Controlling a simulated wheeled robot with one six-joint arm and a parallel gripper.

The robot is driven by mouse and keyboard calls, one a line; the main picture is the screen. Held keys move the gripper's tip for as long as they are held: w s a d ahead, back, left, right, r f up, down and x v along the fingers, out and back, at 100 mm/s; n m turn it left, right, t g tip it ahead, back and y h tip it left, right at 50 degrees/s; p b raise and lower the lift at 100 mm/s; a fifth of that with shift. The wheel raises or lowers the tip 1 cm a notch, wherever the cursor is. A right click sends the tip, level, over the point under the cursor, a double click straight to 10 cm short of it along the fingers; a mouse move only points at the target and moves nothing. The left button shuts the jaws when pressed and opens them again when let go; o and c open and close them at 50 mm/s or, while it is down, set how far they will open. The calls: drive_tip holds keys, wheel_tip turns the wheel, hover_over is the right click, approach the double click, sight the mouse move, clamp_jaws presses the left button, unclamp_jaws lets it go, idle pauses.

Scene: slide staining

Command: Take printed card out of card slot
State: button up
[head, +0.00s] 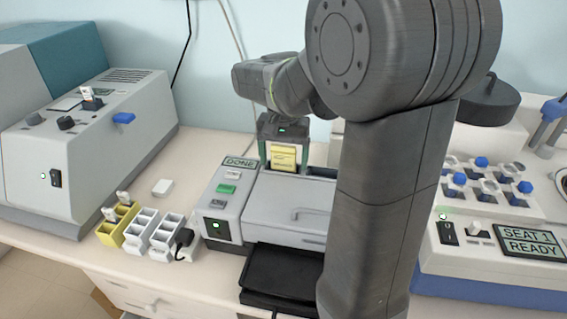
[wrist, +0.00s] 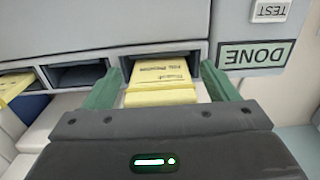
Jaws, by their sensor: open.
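A yellow printed card (wrist: 162,80) sticks out of a slot in the grey printer (wrist: 225,20); lines of dark print show on it. My gripper (wrist: 161,72) is open, with one green finger on each side of the card and small gaps between. In the head view the card (head: 284,158) shows between the fingers of my gripper (head: 283,152), at the back of the printer (head: 290,205). The card's inner end is hidden in the slot. The printer's display (head: 240,162) reads DONE.
An empty dark slot (wrist: 78,75) lies beside the card in the wrist view, with another yellow piece (wrist: 14,86) farther left. Yellow (head: 118,222) and white racks stand left of the printer. A black tray (head: 275,276) juts from its front.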

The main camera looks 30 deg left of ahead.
drive_tip(key=c, duration=1.1)
